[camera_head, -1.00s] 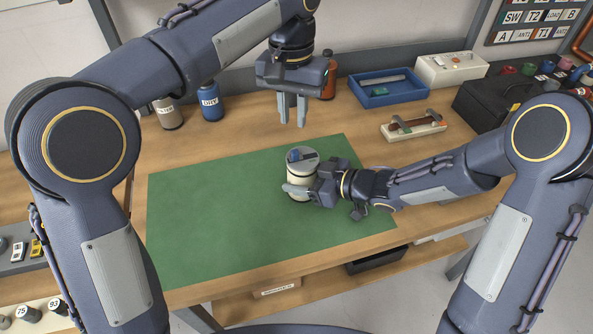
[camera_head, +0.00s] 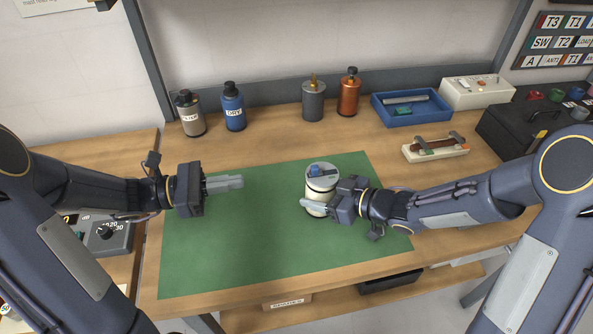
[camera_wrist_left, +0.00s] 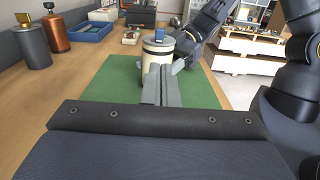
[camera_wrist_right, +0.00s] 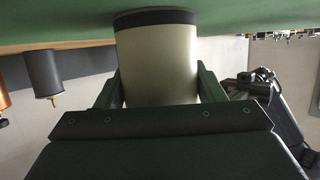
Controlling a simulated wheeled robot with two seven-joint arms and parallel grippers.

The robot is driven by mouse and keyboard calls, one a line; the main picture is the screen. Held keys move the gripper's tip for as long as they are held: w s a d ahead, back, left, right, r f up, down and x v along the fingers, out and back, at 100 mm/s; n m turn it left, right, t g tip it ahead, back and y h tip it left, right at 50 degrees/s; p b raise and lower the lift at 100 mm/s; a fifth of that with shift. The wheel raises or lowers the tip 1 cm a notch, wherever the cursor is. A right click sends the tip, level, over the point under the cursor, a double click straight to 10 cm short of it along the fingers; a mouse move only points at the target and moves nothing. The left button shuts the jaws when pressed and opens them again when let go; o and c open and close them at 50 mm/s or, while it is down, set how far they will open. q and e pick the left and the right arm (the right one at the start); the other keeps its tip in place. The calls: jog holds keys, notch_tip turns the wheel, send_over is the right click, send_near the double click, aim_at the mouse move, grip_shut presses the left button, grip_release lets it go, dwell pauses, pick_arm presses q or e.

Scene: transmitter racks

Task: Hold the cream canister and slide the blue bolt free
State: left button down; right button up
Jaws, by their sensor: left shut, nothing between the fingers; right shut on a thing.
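The cream canister (camera_head: 318,196) stands upright on the green mat (camera_head: 240,235), right of its middle. The blue bolt (camera_head: 318,171) lies on its pale top and also shows in the left wrist view (camera_wrist_left: 159,33). My right gripper (camera_head: 320,206) is shut around the canister's body from the right; in the right wrist view its fingers flank the cream wall (camera_wrist_right: 157,70). My left gripper (camera_head: 240,182) is shut and empty, to the left of the canister and apart from it, its fingers pointing right. In the left wrist view, the fingers partly cover the canister.
Bottles stand along the back, including a blue one (camera_head: 232,107) and a copper one (camera_head: 348,93). A blue tray (camera_head: 412,108), a white box (camera_head: 477,93), a small handled block (camera_head: 436,149) and a black case (camera_head: 515,130) lie back right. The mat's left half is mostly clear.

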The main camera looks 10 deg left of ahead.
aim_at(311, 170)
dwell(0.3)
pick_arm(q)
jog(key=x, duration=1.4)
jog(key=shift+d, duration=0.1)
jog(key=x, duration=0.4)
pick_arm(e)
jog(key=shift+a, duration=0.1)
jog(key=shift+s, duration=0.1)
